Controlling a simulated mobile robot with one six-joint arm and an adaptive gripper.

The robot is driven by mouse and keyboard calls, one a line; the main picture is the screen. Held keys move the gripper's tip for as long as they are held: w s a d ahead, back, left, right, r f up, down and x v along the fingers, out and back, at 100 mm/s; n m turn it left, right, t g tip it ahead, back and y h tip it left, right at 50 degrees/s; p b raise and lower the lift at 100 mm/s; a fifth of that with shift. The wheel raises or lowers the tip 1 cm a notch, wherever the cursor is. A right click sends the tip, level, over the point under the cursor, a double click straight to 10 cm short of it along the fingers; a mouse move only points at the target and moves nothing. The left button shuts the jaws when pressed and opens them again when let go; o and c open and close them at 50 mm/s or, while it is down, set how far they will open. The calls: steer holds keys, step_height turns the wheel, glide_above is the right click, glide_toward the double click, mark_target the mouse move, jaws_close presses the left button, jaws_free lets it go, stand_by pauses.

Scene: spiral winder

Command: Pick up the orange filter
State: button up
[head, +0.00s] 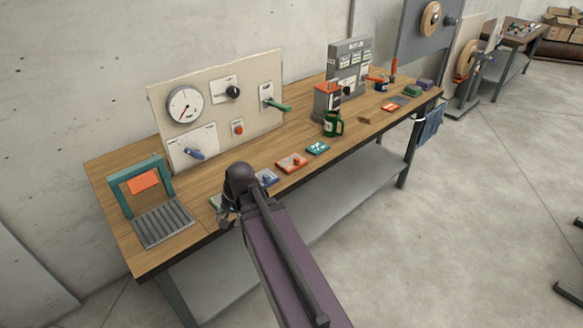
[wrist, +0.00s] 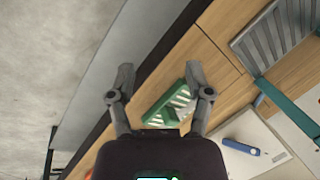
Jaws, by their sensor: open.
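An orange rectangular piece (head: 143,181), which looks like the orange filter, sits upright in a teal frame (head: 116,191) at the left end of the workbench. My gripper (head: 226,215) is over the bench's front edge, to the right of the frame and apart from it. Its fingers are partly hidden by my arm in the head view. In the wrist view, my gripper (wrist: 159,73) is open and empty. A green and white striped piece (wrist: 160,113) lies on the wood below the fingers. The teal frame (wrist: 268,92) is partly in the wrist view; I cannot make out the orange piece there.
A grey slatted tray (head: 163,223) lies in front of the frame. A beige panel (head: 215,105) with a gauge and levers stands behind. Coloured cards, including a red one (head: 292,163), lie along the front. A green mug (head: 333,124) stands further right. Bare wood shows between panel and cards.

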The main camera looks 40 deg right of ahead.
steer(key=w+d+m+t+y+b, duration=0.1)
steer(key=w+d+m+t+b, duration=0.15)
steer(key=d+m, duration=0.55)
steer(key=w+d+m+t+b, duration=0.25)
steer(key=d+m, duration=0.35)
steer(key=d, duration=0.5)
steer(key=s+d+r+m+t+h+b, duration=0.1)
steer(key=s+d+m+t, duration=0.1)
steer(key=d+m, duration=0.4)
steer(key=s+d+r+m+t+h+b, duration=0.1)
steer(key=s+d+m+t, duration=0.2)
steer(key=d, duration=0.9)
steer(key=m+t, duration=0.1)
steer(key=m, duration=0.2)
steer(key=shift+d+r+m+h+b, duration=0.15)
steer(key=shift+d+m+h+b, duration=0.15)
steer(key=shift+m+h+b, duration=0.1)
steer(key=shift+w, duration=0.1)
steer(key=b+x, duration=0.3)
steer(key=x, duration=0.4)
steer(key=shift+w+f, duration=0.25)
steer(key=shift+w, duration=0.1)
steer(key=shift+w+a+f, duration=0.1)
steer(key=shift+w, duration=0.25)
steer(key=shift+w, duration=0.1)
